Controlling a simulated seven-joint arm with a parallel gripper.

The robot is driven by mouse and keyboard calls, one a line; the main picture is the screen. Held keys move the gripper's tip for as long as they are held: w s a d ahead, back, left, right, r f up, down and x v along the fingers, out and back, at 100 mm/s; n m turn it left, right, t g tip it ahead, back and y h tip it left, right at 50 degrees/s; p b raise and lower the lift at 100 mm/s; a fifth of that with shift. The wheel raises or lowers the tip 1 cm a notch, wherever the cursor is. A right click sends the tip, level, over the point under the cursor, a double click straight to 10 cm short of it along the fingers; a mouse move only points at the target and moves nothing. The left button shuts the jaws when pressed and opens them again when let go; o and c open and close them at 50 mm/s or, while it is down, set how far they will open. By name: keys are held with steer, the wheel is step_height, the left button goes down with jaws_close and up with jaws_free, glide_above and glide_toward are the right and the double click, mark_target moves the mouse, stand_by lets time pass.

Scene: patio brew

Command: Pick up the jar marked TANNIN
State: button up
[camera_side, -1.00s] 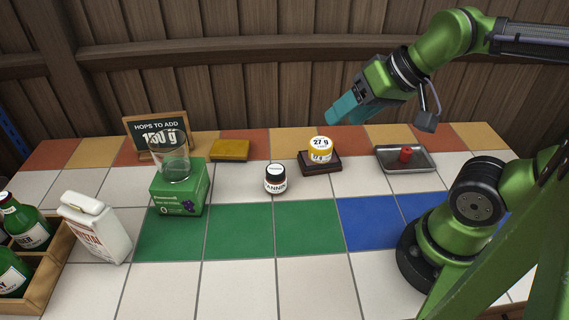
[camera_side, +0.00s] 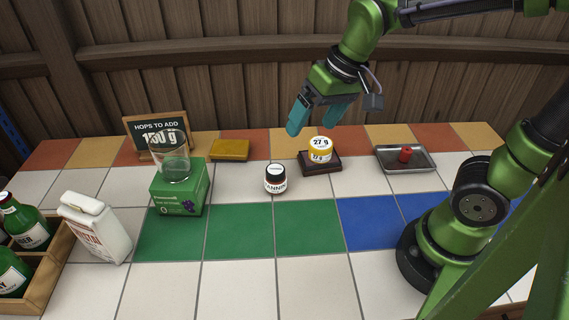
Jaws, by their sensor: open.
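The jar marked TANNIN (camera_side: 275,180) is small and dark with a white lid and a white label. It stands upright on the white tiles, just behind the green tiles. My gripper (camera_side: 310,130) has teal fingers and is open and empty. It hangs in the air, above and a little to the right of the TANNIN jar in the picture, apart from it. No part of the jar is covered by my gripper.
A yellow jar marked 27 g (camera_side: 320,150) stands on a dark block (camera_side: 322,168) close right of the TANNIN jar. A metal tray (camera_side: 420,163) with a red piece (camera_side: 405,154) is farther right. A green box (camera_side: 179,190) bearing a glass (camera_side: 172,160) is left.

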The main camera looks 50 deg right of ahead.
mark_target(275, 169)
steer(key=w+a+f+n+g+h, duration=0.15)
steer(key=w+f+g, duration=0.25)
steer(key=w, duration=0.5)
steer(key=shift+h, duration=0.25)
step_height(275, 169, down, 10)
steer(key=shift+d+r, duration=0.1)
steer(key=shift+d, duration=0.05)
step_height(275, 169, down, 6)
steer(key=shift+w+f, duration=0.15)
steer(key=shift+f, duration=0.1)
steer(key=c, duration=1.2)
steer(key=shift+r, duration=0.2)
